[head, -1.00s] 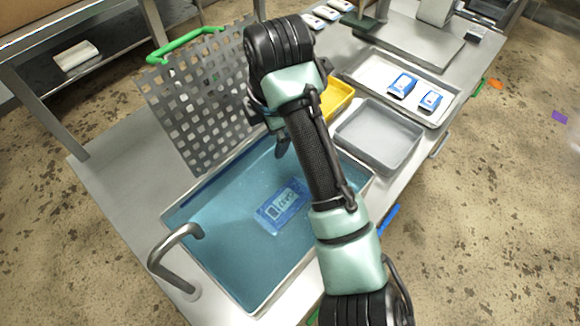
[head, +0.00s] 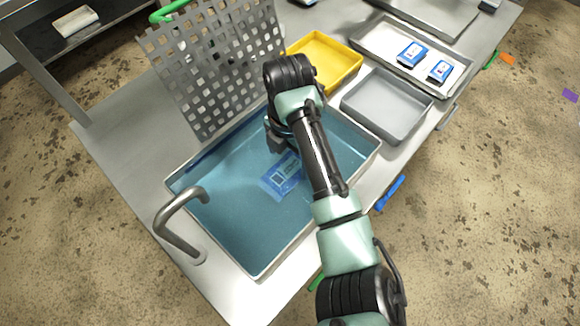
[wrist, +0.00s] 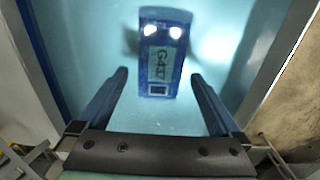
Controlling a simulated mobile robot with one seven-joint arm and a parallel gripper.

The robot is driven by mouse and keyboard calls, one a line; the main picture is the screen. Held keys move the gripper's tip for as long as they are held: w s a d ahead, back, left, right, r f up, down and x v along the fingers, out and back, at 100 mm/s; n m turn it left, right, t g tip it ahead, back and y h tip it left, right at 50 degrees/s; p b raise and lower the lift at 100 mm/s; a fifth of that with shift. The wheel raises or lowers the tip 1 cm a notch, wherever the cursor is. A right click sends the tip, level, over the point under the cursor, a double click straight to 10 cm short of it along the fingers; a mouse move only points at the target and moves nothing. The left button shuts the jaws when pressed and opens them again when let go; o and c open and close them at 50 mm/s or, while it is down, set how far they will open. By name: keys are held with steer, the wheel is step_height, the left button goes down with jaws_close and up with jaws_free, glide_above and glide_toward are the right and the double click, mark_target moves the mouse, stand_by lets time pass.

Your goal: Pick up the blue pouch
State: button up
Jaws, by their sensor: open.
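The blue pouch (head: 284,176) lies in the water-filled sink (head: 232,238), partly hidden behind my arm in the head view.
A perforated metal panel (head: 222,62) stands along the sink's back edge. A curved faucet (head: 180,215) rises at the front left. A yellow tray (head: 330,62), a grey tray (head: 388,105) and a metal tray (head: 385,42) with two blue-and-white packs lie beyond the sink.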

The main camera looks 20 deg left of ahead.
mark_target(289, 169)
steer(key=shift+s+f, duration=0.1)
steer(key=shift+f, duration=1.85)
steer(key=shift+r, duration=0.1)
steer(key=c, duration=1.4)
